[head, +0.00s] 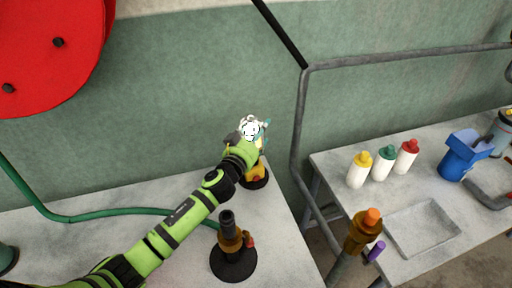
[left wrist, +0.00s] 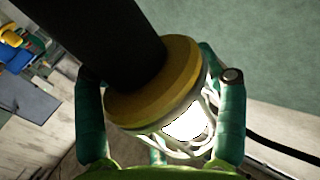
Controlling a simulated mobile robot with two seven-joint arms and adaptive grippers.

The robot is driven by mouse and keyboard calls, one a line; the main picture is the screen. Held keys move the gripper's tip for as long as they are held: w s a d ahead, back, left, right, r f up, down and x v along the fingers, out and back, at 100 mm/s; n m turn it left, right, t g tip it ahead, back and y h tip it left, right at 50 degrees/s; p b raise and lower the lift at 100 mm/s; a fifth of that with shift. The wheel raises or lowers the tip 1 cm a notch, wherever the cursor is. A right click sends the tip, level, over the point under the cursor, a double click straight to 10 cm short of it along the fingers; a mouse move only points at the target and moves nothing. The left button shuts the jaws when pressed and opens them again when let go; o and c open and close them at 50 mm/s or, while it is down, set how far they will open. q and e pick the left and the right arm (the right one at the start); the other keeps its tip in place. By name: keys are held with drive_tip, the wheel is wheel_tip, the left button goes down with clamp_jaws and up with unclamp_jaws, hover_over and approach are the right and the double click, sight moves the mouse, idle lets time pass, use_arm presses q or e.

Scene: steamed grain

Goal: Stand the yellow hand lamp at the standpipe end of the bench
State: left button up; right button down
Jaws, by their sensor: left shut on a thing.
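The yellow hand lamp, with a lit caged head (head: 250,128) and a yellow body, is at the far right corner of the near bench (head: 120,213). A dark round base shows below it; whether it rests on the bench I cannot tell. My left gripper (head: 249,139) is shut on the lamp and partly hides it. In the left wrist view, the lamp's yellow collar (left wrist: 155,88) and bright glass sit between my teal fingers, with a black cylinder in front. A brass fitting on a round dark base (head: 232,262), possibly the standpipe, stands nearer on the bench. My right gripper is not in view.
Grey pipe (head: 297,130) runs between the benches and along the wall. The right bench holds several capped bottles (head: 382,165), a shallow tray (head: 423,228) and a blue container (head: 458,158). A green hose (head: 100,214) lies behind my left arm; a red reel (head: 45,50) hangs above.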

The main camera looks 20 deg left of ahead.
use_arm(q)
wheel_tip(320, 180, down, 3)
drive_tip(key=shift+a+f+b, duration=0.15)
drive_tip(key=shift+f+b, duration=0.05)
drive_tip(key=shift+b, duration=0.35)
drive_tip(key=shift+f, duration=0.2)
drive_tip(key=shift+w, duration=0.1)
drive_tip(key=o, duration=1.3)
drive_tip(key=shift+f, duration=0.3)
drive_tip(key=o, duration=0.4)
drive_tip(key=shift+o, duration=0.2)
drive_tip(key=shift+r, duration=0.1)
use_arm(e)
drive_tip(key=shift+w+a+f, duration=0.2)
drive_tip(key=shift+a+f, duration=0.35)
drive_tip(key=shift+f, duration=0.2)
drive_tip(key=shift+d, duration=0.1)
